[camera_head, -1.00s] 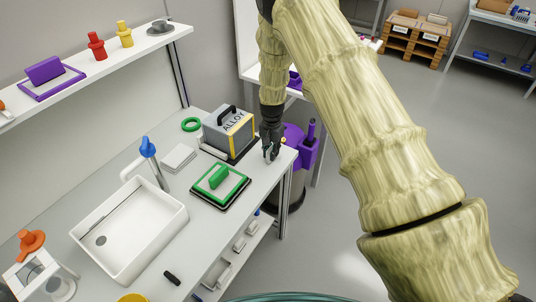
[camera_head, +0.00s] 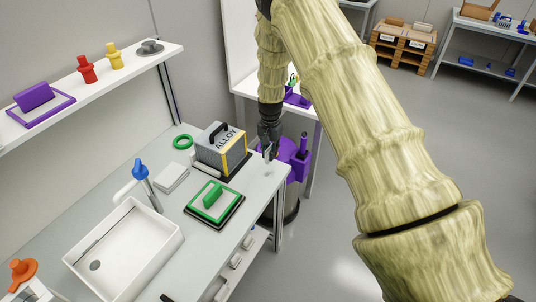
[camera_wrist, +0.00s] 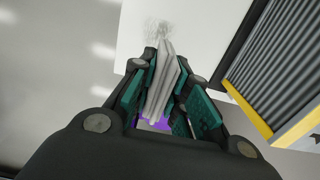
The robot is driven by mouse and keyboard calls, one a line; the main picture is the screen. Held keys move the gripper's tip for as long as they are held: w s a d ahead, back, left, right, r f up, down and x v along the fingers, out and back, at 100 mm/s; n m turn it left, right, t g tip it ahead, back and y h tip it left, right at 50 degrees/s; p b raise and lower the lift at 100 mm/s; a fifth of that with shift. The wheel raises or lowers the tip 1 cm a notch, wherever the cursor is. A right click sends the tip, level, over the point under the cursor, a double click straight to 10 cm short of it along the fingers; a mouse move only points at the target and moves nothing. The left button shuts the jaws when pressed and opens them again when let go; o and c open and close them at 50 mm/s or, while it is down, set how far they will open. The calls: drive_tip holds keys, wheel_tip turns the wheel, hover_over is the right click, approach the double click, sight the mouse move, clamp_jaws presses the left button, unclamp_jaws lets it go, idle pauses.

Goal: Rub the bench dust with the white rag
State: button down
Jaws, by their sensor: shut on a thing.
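My gripper (camera_wrist: 160,85) is shut on the white rag (camera_wrist: 163,80), which shows as a pale folded strip between the fingers in the wrist view. In the head view my gripper (camera_head: 267,150) hangs at the far right corner of the bench (camera_head: 265,190), beside the grey ALLOY box. The bench dust (camera_wrist: 158,30) is a faint grey smudge on the white top, just beyond the rag's tip in the wrist view. I cannot tell whether the rag touches the bench. The fingers hide part of the rag.
The ALLOY box (camera_head: 221,150) stands close left of my gripper. A green-framed item (camera_head: 214,202), a sink (camera_head: 125,245) and a blue-topped tap (camera_head: 140,170) are on the bench. A purple-topped bin (camera_head: 290,160) stands beyond the bench's right end. Open floor lies right.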

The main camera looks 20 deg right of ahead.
drive_tip(key=shift+a+r+p, duration=0.1)
drive_tip(key=shift+r+p, duration=0.3)
drive_tip(key=shift+r, duration=0.85)
